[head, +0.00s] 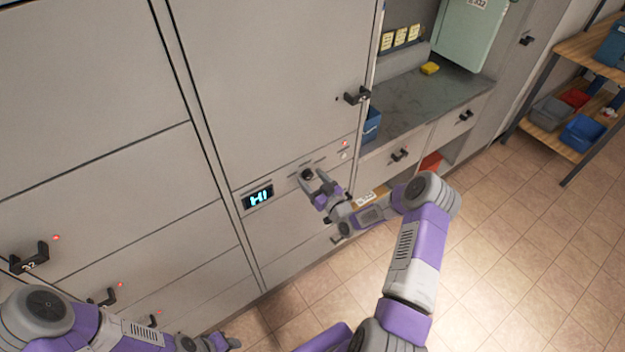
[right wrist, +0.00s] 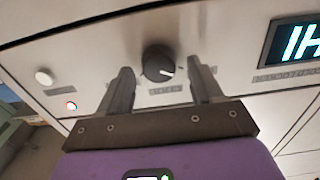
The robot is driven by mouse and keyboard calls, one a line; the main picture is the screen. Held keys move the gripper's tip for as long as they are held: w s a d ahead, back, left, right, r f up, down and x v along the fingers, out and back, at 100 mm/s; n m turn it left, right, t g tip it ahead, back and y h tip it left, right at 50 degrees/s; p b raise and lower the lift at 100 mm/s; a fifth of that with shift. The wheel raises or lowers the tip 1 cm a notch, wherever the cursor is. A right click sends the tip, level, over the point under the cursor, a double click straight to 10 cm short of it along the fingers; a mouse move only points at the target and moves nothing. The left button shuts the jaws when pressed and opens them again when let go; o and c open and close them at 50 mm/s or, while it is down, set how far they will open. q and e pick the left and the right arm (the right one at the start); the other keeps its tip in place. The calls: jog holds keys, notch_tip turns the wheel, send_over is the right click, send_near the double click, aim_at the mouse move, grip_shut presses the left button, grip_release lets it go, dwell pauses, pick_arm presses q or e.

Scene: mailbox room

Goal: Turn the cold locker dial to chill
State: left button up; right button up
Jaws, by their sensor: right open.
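The cold locker dial (head: 306,174) is a dark round knob on the grey panel below the large locker door. In the right wrist view the dial (right wrist: 158,62) has a white pointer mark aimed to the right and slightly down; its small labels are unreadable. My right gripper (head: 314,182) is open at the dial. In the right wrist view its fingers (right wrist: 162,80) stand either side of the dial, with gaps visible. The lit display (head: 258,197) left of the dial reads HI. My left gripper (head: 222,343) shows only partly at the bottom edge, its jaws unclear.
A white button (right wrist: 43,76) and a small red light (right wrist: 71,105) sit on the same panel. A black door handle (head: 357,96) sticks out above. A counter (head: 425,90) stands to the right, and shelves (head: 590,45) farther right. The tiled floor (head: 500,260) is clear.

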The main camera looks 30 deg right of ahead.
jog(key=shift+c, duration=0.2)
jog(key=c, duration=1)
